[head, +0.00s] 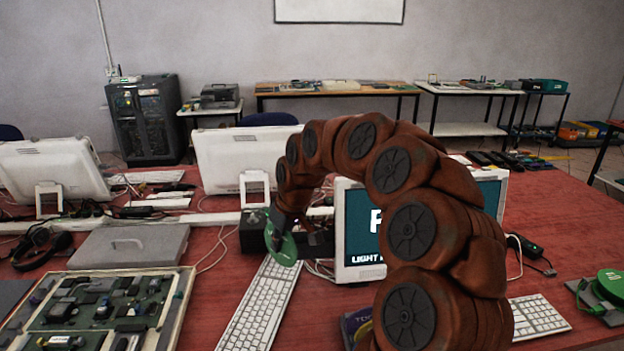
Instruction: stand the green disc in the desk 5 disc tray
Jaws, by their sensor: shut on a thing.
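My gripper (277,226) reaches down in the middle of the head view, at the end of my curved rust-brown arm. It is shut on a green disc (287,252), which hangs tilted, seen partly edge-on, above the back end of a white keyboard. The fingertips are small and dark here, and part of the disc's top is covered by them. A dark box stands just behind the disc. I cannot make out which thing is the desk 5 disc tray.
A white monitor (352,262) stands right of the disc, partly behind my arm. The long keyboard (258,308) lies below. An open case of parts (176,312) and a grey closed case (128,247) are left. A green round object (611,284) sits at the right edge.

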